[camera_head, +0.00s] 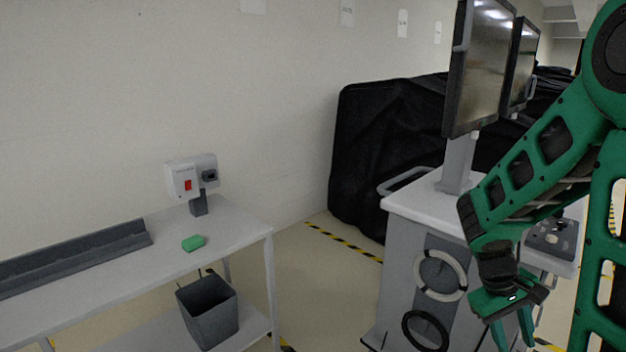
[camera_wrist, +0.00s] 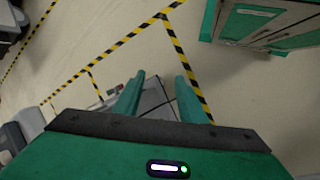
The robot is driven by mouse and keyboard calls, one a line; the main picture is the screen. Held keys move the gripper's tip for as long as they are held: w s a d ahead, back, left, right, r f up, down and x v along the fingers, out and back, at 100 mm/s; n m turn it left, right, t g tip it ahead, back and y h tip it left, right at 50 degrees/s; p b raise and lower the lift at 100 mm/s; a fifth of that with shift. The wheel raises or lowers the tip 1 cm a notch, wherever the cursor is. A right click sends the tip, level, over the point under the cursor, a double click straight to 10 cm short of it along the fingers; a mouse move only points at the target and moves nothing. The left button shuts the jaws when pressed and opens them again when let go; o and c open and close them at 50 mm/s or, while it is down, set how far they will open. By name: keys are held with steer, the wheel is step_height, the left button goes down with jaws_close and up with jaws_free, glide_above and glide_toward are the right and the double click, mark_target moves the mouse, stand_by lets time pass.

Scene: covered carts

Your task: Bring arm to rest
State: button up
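My green arm fills the right side of the head view, bent at the elbow, with its forearm reaching down and left in front of the white cart. My gripper (camera_head: 511,333) hangs low in front of the cart, fingers pointing down. In the wrist view my gripper (camera_wrist: 160,92) shows two green fingers standing apart with nothing between them. Behind them are the floor and a grey surface.
A grey-white cart (camera_head: 405,250) with two monitors (camera_head: 480,65) stands close to my arm. Black-covered carts (camera_head: 375,150) stand behind.

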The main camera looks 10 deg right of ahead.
steer(key=s+a+r+m+t+y, duration=0.2)
steer(key=s+a+r+m+y, duration=0.2)
steer(key=s+r, duration=0.5)
steer(key=s+a+m, duration=0.2)
steer(key=s, duration=0.1)
steer(key=shift+a+r+y, duration=0.25)
steer(key=shift+r+y, duration=0.05)
steer(key=shift+r, duration=0.05)
